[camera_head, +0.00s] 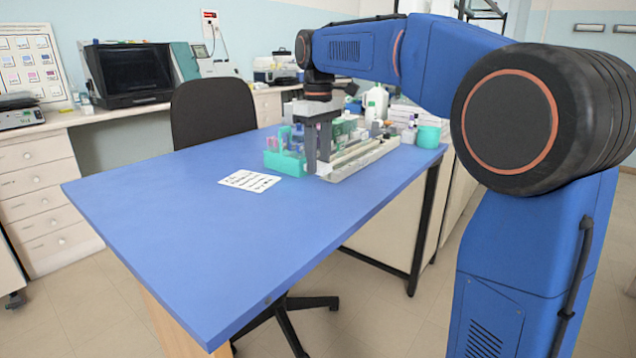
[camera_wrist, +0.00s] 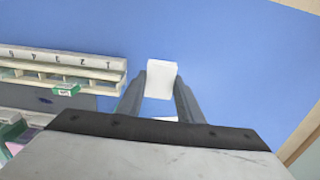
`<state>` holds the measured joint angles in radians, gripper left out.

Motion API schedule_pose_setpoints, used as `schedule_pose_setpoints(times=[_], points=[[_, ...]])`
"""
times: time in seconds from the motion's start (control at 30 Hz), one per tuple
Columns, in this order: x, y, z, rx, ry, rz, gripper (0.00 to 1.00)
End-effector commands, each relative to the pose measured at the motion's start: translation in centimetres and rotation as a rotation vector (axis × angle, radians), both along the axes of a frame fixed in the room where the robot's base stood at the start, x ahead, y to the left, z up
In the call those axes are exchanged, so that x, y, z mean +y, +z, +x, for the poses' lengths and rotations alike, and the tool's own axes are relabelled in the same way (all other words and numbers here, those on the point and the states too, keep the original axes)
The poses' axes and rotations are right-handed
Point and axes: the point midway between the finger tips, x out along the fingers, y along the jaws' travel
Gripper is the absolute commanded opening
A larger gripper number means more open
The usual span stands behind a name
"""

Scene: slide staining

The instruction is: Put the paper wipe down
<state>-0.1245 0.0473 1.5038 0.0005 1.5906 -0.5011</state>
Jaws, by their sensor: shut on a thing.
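My gripper (camera_wrist: 160,95) points down over the blue table and is shut on a small white paper wipe (camera_wrist: 161,78), which shows between the fingertips in the wrist view. In the head view my gripper (camera_head: 317,160) is above the table beside the long staining rack (camera_head: 362,158). I cannot make out the wipe in the head view. The wrist view does not show clearly whether the wipe touches the table. A second white patch shows lower between the fingers, and I cannot tell what it is.
A green tray (camera_head: 286,163) and a printed white card (camera_head: 250,181) are close by on the blue table (camera_head: 200,240). The table's front and left are clear. A black chair (camera_head: 212,110) stands behind.

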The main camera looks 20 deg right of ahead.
Motion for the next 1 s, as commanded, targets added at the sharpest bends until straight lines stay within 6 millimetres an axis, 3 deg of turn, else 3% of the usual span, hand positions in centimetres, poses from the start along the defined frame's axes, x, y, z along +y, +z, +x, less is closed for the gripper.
schedule_pose_setpoints(times=[0.27, 0.53, 0.93, 0.97, 1.0], points=[[0.0, -2.0, 0.0, 0.001, 0.002, 0.0, 0.09], [0.0, -5.4, -0.1, 0.002, 0.002, 0.0, 0.09], [0.0, -5.9, 0.0, 0.0, 0.003, 0.0, 0.09], [0.0, -5.9, 0.0, 0.0, 0.003, 0.0, 0.35], [0.0, -5.9, 0.0, 0.0, 0.003, 0.0, 0.45]])
